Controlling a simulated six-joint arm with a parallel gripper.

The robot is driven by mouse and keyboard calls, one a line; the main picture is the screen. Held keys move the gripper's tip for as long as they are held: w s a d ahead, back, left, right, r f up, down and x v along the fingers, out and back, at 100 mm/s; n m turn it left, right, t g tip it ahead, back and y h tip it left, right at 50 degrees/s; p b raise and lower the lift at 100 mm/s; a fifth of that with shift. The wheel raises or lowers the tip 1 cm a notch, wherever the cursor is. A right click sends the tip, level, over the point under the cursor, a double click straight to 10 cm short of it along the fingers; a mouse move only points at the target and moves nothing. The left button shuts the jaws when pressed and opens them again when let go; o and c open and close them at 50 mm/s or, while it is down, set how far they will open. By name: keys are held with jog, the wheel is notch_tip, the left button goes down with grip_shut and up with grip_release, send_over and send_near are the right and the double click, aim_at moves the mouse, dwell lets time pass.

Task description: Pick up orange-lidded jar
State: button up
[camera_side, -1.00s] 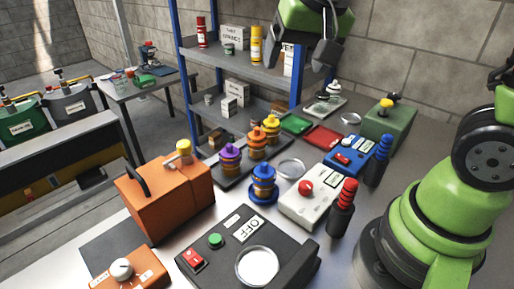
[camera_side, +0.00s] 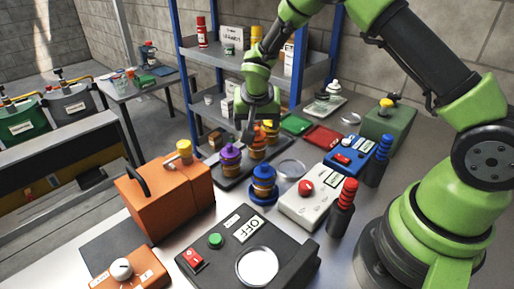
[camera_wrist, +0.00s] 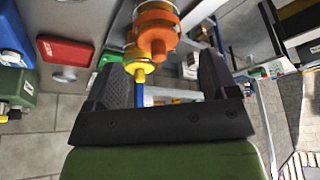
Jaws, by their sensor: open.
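The orange-lidded jar (camera_side: 258,152) stands on a dark tray (camera_side: 229,183), between a purple-lidded jar (camera_side: 230,160) and a yellow-lidded jar (camera_side: 272,127). My gripper (camera_side: 247,138) is over the tray, close to the orange-lidded jar, and partly hides it and the yellow one. In the wrist view the orange lid (camera_wrist: 155,29) is near the top, towards the open gap between the fingers of my gripper (camera_wrist: 162,68). The yellow lid (camera_wrist: 140,68) also shows between the fingers. I cannot tell whether a finger touches either jar. The gripper holds nothing.
A blue-lidded jar (camera_side: 263,182) stands on a blue base in front of the tray. A clear round dish (camera_side: 291,168) and a white box with a red button (camera_side: 303,203) are to the right. An orange case (camera_side: 165,200) is to the left. Blue-posted shelves (camera_side: 220,52) stand behind.

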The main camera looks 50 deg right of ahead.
aim_at(257, 128)
jog(key=x, duration=0.5)
jog(key=shift+s, duration=0.1)
jog(key=c, duration=1)
jog(key=shift+r, duration=0.1)
